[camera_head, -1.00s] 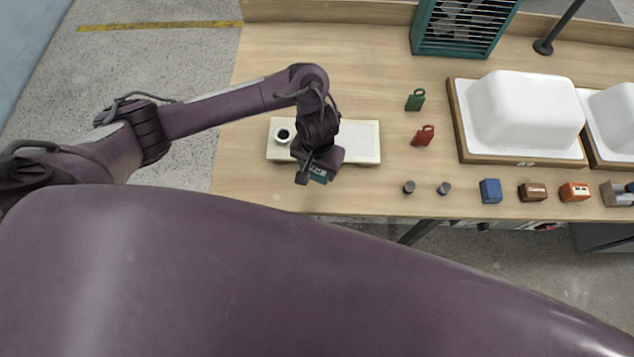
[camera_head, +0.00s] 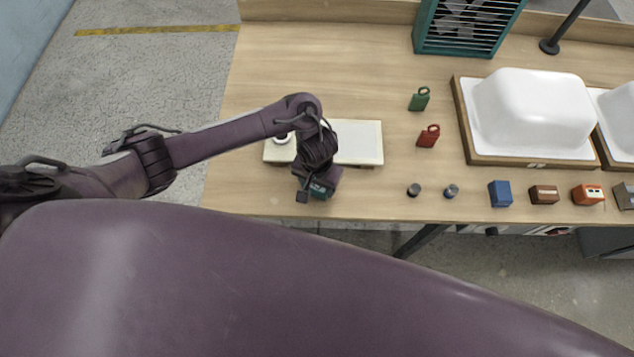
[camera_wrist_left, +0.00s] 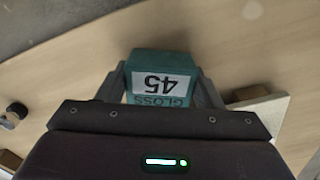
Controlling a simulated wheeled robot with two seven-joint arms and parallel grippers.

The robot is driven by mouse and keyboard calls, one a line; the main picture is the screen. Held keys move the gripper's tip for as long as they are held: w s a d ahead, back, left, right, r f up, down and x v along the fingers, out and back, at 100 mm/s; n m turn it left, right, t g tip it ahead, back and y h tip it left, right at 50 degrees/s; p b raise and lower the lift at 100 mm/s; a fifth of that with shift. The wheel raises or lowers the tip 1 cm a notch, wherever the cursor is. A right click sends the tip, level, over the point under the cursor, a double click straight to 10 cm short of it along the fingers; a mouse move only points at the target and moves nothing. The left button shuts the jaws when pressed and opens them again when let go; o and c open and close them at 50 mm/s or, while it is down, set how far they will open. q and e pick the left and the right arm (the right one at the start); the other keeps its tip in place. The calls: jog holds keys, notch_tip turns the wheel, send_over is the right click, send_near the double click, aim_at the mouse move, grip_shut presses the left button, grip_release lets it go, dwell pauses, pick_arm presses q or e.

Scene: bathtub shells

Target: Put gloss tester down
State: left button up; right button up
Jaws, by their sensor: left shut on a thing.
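The gloss tester (camera_wrist_left: 160,82) is a small teal block with a white label reading "GLOSS 45". In the left wrist view it sits between the two fingers of my left gripper (camera_wrist_left: 160,92), which is shut on it. In the head view the tester (camera_head: 320,191) shows only partly under my left gripper (camera_head: 318,190), over the table's front part, just in front of a white board. I cannot tell whether it touches the wooden table (camera_head: 370,80). My right gripper is not in view.
To the right are small dark cylinders (camera_head: 414,190), a blue block (camera_head: 500,194), a red tag (camera_head: 428,136), a green tag (camera_head: 419,99) and a white tub shell (camera_head: 530,110). The front-left table is clear.

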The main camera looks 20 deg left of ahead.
pick_arm(q)
jog(key=o, duration=0.9)
jog(key=shift+f, duration=0.15)
jog(key=shift+r, duration=0.25)
notch_tip(320, 180, up, 12)
jog(key=p, duration=0.6)
jog(key=shift+f, duration=0.1)
